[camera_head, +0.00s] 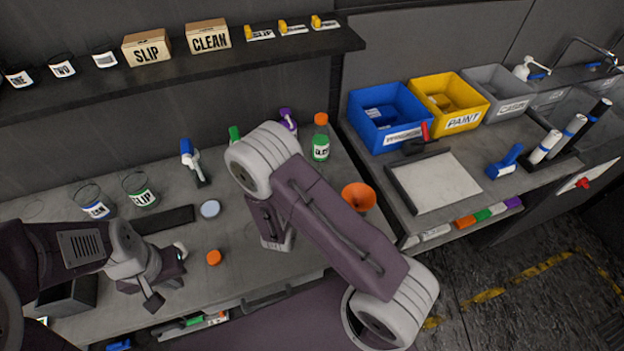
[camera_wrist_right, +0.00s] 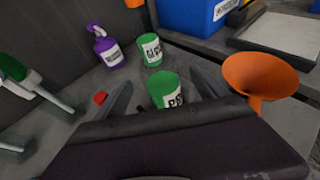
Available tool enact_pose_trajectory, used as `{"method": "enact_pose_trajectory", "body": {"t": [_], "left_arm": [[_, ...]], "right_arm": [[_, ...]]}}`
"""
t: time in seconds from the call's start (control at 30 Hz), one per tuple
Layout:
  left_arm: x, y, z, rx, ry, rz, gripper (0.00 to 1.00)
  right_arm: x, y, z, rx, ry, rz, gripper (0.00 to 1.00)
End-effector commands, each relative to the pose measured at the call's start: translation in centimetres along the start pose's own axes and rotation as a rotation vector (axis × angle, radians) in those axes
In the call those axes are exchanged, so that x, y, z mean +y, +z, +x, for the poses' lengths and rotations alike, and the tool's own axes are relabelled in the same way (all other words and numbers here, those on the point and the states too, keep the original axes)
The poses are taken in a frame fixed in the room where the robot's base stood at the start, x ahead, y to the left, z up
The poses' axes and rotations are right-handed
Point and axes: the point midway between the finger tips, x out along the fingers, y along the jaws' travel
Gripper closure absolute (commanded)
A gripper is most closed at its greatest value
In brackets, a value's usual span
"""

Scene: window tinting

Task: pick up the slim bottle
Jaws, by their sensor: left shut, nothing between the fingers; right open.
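A slim clear bottle (camera_head: 321,138) with green contents, a white label and an orange cap stands at the back of the bench, right of my right arm. In the right wrist view it appears to be the far green-filled bottle (camera_wrist_right: 151,50). A second green, white-labelled container (camera_wrist_right: 166,92) shows nearer, between the fingers of my right gripper (camera_wrist_right: 163,82). The fingers are open; contact is not visible. My right arm hides this container in the head view. My left gripper (camera_head: 160,277) is shut and empty over the bench's front left.
A purple spray bottle (camera_head: 288,121) stands left of the orange-capped bottle. An orange funnel (camera_head: 358,197) is to the right. Labelled cups (camera_head: 140,190) and a blue-handled tool (camera_head: 190,160) are at left. Blue and yellow bins (camera_head: 375,140) stand on the right bench.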

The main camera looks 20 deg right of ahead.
Motion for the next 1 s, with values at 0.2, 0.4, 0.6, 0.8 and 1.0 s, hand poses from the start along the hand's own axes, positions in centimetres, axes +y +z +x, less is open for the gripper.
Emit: {"method": "enact_pose_trajectory", "body": {"t": [0.2,0.4,0.6,0.8,1.0], "left_arm": [[0.0,-0.1,-0.5,0.000,0.000,0.000,1.00],[0.0,-0.2,-1.9,0.000,0.000,0.000,1.00],[0.1,-0.2,-2.4,0.000,0.000,0.000,1.00],[0.1,-0.2,-2.3,0.000,0.000,0.000,1.00],[0.1,-0.2,-2.3,0.000,0.000,0.000,1.00]], "right_arm": [[0.0,0.1,2.1,0.000,0.000,0.001,0.17],[-0.1,0.4,4.1,0.001,-0.006,0.002,0.17],[0.1,0.1,7.1,0.001,-0.003,0.001,0.17],[0.2,0.0,7.3,0.001,0.000,0.000,0.17],[0.2,0.0,7.3,0.000,0.000,0.000,0.65]]}}
